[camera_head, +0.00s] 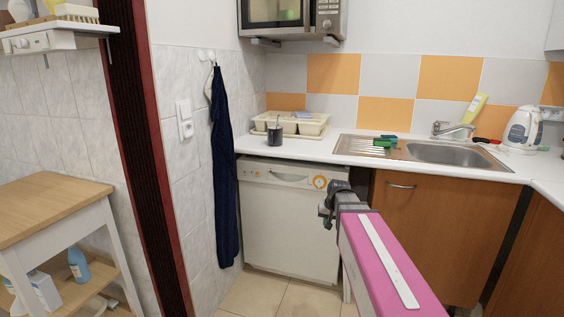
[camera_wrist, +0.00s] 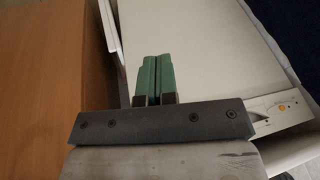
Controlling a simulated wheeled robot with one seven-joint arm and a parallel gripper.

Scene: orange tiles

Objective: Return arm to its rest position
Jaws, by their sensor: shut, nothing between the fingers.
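My gripper (camera_wrist: 153,80) shows in the wrist view with its two green fingers side by side, shut and empty. Below it in that view are the white dishwasher (camera_wrist: 215,60) on the right and the brown cabinet front (camera_wrist: 50,70) on the left. In the head view my pink arm reaches forward from the bottom right. Its end, with dark wrist parts, is in front of the dishwasher (camera_head: 280,220) near its right edge. The fingers cannot be made out in the head view.
The white counter (camera_head: 300,150) carries a dish rack (camera_head: 313,126), a dark cup (camera_head: 275,135), a sink (camera_head: 440,153) and a kettle (camera_head: 522,130). A dark blue cloth (camera_head: 223,180) hangs on the left wall. A wooden-topped cart (camera_head: 45,203) stands at left. Tiled floor (camera_head: 285,297) is clear.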

